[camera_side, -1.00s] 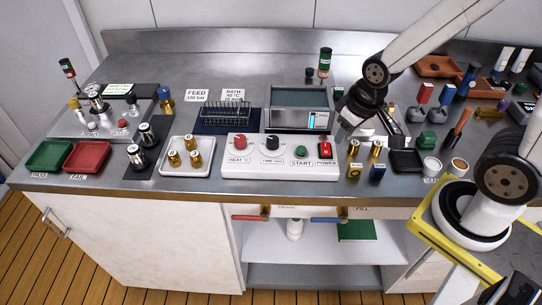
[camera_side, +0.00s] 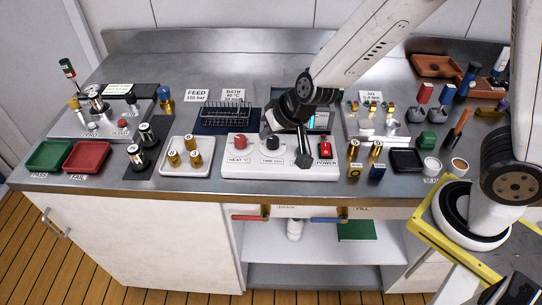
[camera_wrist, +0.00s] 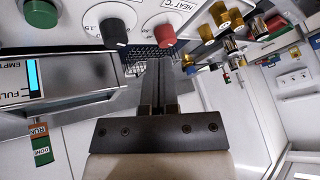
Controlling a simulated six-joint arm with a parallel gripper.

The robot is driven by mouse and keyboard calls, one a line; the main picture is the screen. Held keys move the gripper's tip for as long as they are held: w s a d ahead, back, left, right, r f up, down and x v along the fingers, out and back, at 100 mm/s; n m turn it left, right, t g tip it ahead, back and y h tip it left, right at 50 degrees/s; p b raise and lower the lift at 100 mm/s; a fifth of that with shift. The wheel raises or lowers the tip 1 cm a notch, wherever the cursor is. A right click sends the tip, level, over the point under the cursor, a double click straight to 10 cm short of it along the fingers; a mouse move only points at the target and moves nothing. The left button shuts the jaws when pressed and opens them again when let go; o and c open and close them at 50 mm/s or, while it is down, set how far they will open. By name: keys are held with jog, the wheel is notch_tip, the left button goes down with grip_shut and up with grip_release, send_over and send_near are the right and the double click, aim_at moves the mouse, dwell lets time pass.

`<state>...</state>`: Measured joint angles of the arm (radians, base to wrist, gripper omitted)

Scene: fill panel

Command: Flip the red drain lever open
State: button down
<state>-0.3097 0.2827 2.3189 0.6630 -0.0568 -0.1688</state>
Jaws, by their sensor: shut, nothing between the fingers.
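The red drain lever (camera_side: 250,217) lies roughly horizontal under the counter's front edge, by a brass valve body (camera_side: 266,210). It points left in the side view. A blue lever (camera_side: 328,219) sits to its right in the same row, near the FILL label. My gripper (camera_side: 304,160) is shut and empty, pointing down over the white control panel, above and to the right of the red lever and apart from it. Its shut fingers also show in the wrist view (camera_wrist: 158,85). I cannot make out the red lever in the wrist view.
The white panel (camera_side: 262,171) carries a red knob (camera_side: 240,142), a black knob (camera_side: 272,143) and a red power switch (camera_side: 325,149). My gripper hides its green button in the side view. The bath stands behind. Below the levers is an open shelf (camera_side: 290,244).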

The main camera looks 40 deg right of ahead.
jog(key=w+a, duration=0.1)
jog(key=a, duration=0.1)
jog(key=w+a+f+m+t, duration=0.1)
jog(key=a, duration=0.1)
jog(key=w+a+m, duration=0.1)
jog(key=a, duration=0.1)
jog(key=shift+w+a+f+t+h, duration=0.15)
jog(key=shift+a+f+t+h, duration=0.15)
jog(key=shift+f+h, duration=0.1)
jog(key=a+f, duration=0.1)
jog(key=a+m+h, duration=0.1)
jog(key=a+f+h, duration=0.1)
jog(key=a, duration=0.1)
jog(key=shift+f+m, duration=0.3)
jog(key=shift+m, duration=0.1)
jog(key=s+a+f+m+h, duration=0.1)
jog(key=s+a+f+h, duration=0.1)
jog(key=s+a+f, duration=0.1)
jog(key=m+g+h, duration=0.2)
jog(key=h, duration=0.1)
send_near(250, 217)
jog(key=shift+w+a+r, duration=0.15)
jog(key=shift+a+r, duration=0.45)
jog(key=shift+a, duration=0.05)
jog(key=shift+w+a+r, duration=0.15)
jog(key=shift+a+r, duration=0.45)
jog(key=x, duration=1)
